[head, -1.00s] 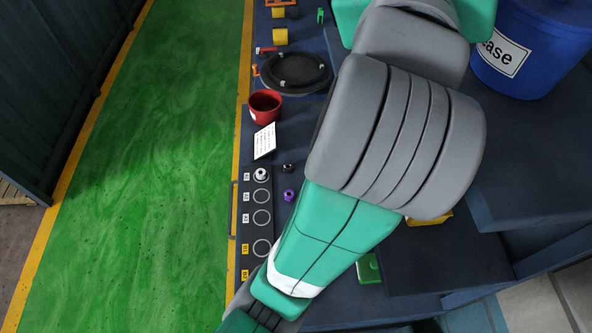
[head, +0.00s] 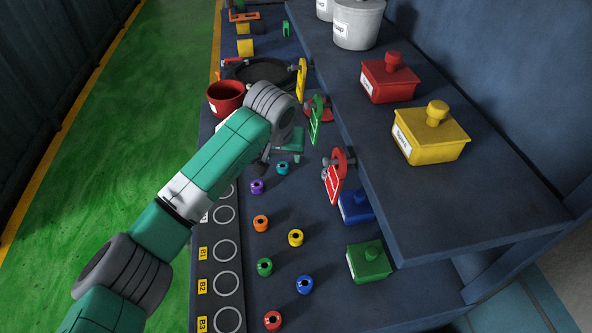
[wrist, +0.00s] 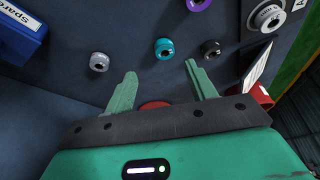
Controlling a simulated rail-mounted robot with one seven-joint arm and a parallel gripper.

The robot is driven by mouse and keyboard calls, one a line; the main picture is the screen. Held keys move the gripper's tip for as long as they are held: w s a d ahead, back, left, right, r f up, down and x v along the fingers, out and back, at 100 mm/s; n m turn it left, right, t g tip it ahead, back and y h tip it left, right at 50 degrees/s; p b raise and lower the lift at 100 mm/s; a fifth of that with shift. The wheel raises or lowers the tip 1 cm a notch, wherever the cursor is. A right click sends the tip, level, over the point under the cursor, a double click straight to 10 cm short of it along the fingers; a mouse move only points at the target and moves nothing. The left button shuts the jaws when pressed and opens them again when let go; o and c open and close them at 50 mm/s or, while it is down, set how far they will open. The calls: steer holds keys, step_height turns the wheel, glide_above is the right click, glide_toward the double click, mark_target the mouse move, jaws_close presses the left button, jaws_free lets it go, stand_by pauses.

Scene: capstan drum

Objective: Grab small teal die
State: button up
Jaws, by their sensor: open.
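The small teal die (head: 282,168) is a short round piece with a dark centre, on the dark blue bench. In the wrist view the teal die (wrist: 164,48) lies beyond the fingertips, roughly centred between them and apart from both. My gripper (wrist: 161,72) is open, its two green fingers spread and nothing between them. In the head view my gripper (head: 281,157) hangs close above and behind the teal die; its fingertips are hard to make out there.
A black piece (wrist: 210,49) lies right of the teal die, a grey piece (wrist: 99,61) left, a purple piece (head: 257,187) nearby. The red cup (head: 226,97) stands behind my arm. A red sign (head: 333,185) and the raised shelf (head: 470,215) stand to the right.

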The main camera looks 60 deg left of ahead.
mark_target(282, 166)
steer(key=shift+b+x, duration=0.35)
steer(key=shift+x, duration=1.05)
steer(key=x, duration=0.1)
steer(key=b+x, duration=0.1)
steer(key=x, duration=0.2)
steer(key=shift+s+a, duration=0.35)
steer(key=shift+w+a+f+b, duration=0.1)
steer(key=shift+w+f+b, duration=0.15)
steer(key=shift+f, duration=0.2)
steer(key=c, duration=1.2)
steer(key=shift+o, duration=0.2)
steer(key=shift+r, duration=0.1)
